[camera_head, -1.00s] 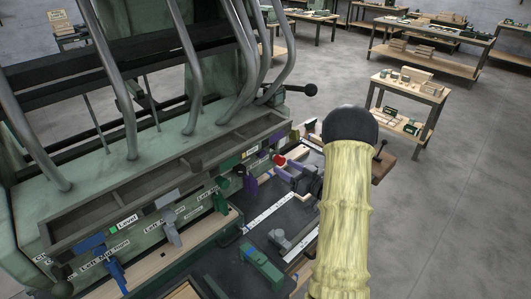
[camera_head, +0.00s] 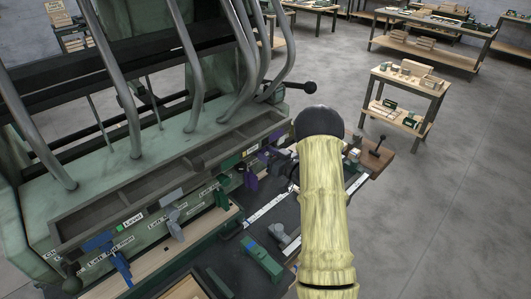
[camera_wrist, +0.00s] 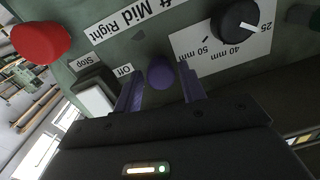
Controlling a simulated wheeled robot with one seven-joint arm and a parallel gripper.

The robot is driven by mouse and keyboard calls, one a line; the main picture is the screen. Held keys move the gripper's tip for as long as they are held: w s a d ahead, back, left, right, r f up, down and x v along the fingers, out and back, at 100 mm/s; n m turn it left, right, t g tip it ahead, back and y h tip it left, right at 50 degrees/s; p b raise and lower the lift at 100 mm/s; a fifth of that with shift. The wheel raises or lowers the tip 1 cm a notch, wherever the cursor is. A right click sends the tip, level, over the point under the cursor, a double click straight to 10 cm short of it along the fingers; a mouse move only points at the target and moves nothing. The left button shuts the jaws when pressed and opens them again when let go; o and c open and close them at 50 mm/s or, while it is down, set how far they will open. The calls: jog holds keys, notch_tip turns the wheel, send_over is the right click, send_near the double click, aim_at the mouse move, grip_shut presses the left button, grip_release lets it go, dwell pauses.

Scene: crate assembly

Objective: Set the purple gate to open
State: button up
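In the wrist view my gripper (camera_wrist: 160,70) has two purple fingers spread apart, facing a green control panel. A round purple knob (camera_wrist: 160,73) shows between them, with a gap on each side. It sits below a label ending "ft Mid Right" (camera_wrist: 138,18). In the head view a purple handle (camera_head: 250,180) stands on the front of the machine, left of my arm. I cannot tell whether it is the same part as the knob. My yellow arm hides part of the panel, and most of my gripper is hidden there.
In the wrist view a red button (camera_wrist: 40,42), a white switch (camera_wrist: 96,98) near "Stop" and "Off", and a black dial (camera_wrist: 235,24) surround the knob. In the head view, grey (camera_head: 172,222), blue (camera_head: 122,268) and green (camera_head: 221,197) handles line the machine. Open floor lies right.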

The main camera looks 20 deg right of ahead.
aim_at(263, 152)
grip_shut()
jog(key=shift+b+v, duration=0.55)
jog(key=shift+v, duration=1.1)
jog(key=shift+f, duration=0.1)
jog(key=shift+o, duration=1.2)
grip_release()
jog(key=shift+s, duration=0.1)
jog(key=shift+o, duration=0.4)
jog(key=shift+s, duration=0.1)
jog(key=b+v, duration=0.5)
jog(key=v, duration=1.2)
